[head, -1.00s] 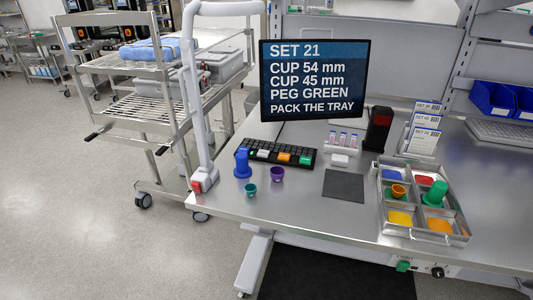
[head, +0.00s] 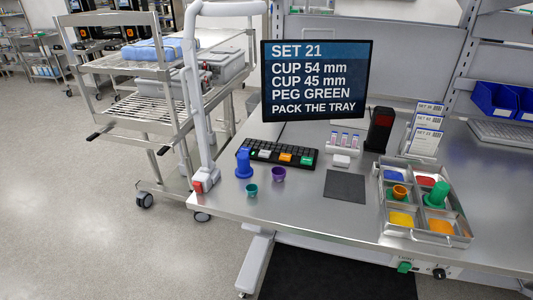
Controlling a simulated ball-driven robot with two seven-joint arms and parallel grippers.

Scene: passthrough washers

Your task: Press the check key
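A black keyboard (head: 272,149) lies on the steel bench below the monitor. Along its front it has a white key (head: 264,154), an orange key (head: 285,157) and a green key (head: 306,160). The markings on the keys are too small to read, so I cannot tell which one is the check key. The monitor (head: 314,80) reads "SET 21, CUP 54 mm, CUP 45 mm, PEG GREEN, PACK THE TRAY". Neither of my grippers is in view.
A blue peg (head: 243,165), a teal cup (head: 251,190) and a purple cup (head: 278,174) stand before the keyboard. A dark mat (head: 345,186) lies right of them. A compartment tray (head: 419,238) at the right holds an orange cup (head: 399,191) and a green peg (head: 437,194).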

